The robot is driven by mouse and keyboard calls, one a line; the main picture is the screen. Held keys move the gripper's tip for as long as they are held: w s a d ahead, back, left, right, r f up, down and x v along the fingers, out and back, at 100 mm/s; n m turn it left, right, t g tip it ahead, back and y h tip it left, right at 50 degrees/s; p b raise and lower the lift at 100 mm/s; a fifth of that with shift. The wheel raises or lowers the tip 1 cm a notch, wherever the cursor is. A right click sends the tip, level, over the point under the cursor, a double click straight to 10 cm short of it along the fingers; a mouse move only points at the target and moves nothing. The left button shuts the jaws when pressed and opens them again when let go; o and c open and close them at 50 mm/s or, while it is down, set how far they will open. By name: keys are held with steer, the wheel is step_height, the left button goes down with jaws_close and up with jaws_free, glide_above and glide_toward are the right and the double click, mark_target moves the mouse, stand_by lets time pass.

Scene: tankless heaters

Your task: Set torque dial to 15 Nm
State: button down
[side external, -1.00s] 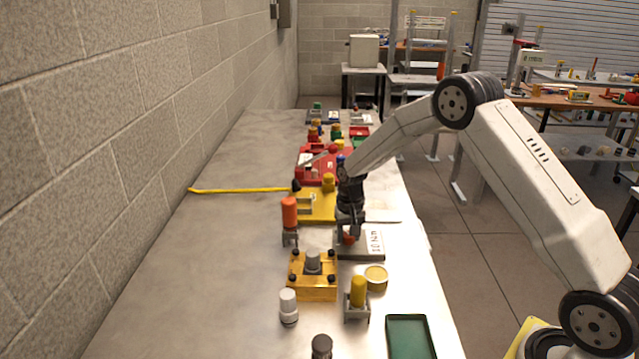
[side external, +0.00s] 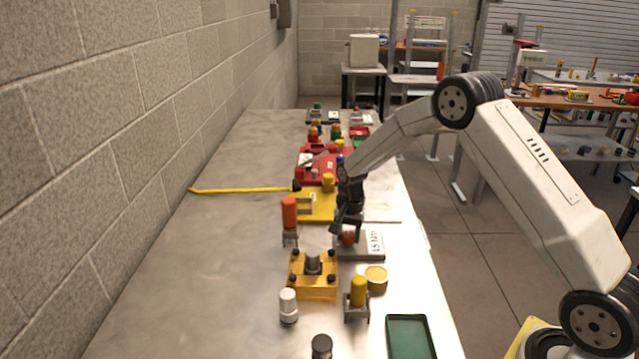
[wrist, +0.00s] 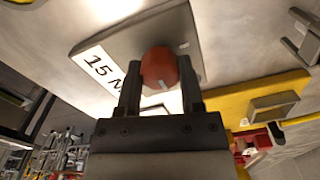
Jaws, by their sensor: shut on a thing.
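The torque dial is a red-orange knob (wrist: 160,72) on a grey plate (wrist: 115,42); the knob also shows in the side external view (side external: 348,238). A white label (wrist: 97,66) on the plate reads "15 N", with the rest hidden behind a finger in the wrist view. In the side external view the label (side external: 374,242) seems to read 15 Nm. My gripper (wrist: 160,98) is shut on the knob, one finger on each side. It is also over the plate in the side external view (side external: 347,230).
A gold block with black knobs (side external: 313,278) stands in front of the plate. An orange-topped post (side external: 289,215) is to its left. A yellow plate (side external: 318,206) and red fixtures (side external: 316,170) lie behind.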

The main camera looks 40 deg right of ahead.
mark_target(349, 235)
steer(key=shift+c, duration=1.1)
jaws_free()
steer(key=shift+r, duration=0.15)
steer(key=shift+r, duration=3.8)
steer(key=shift+s, duration=0.1)
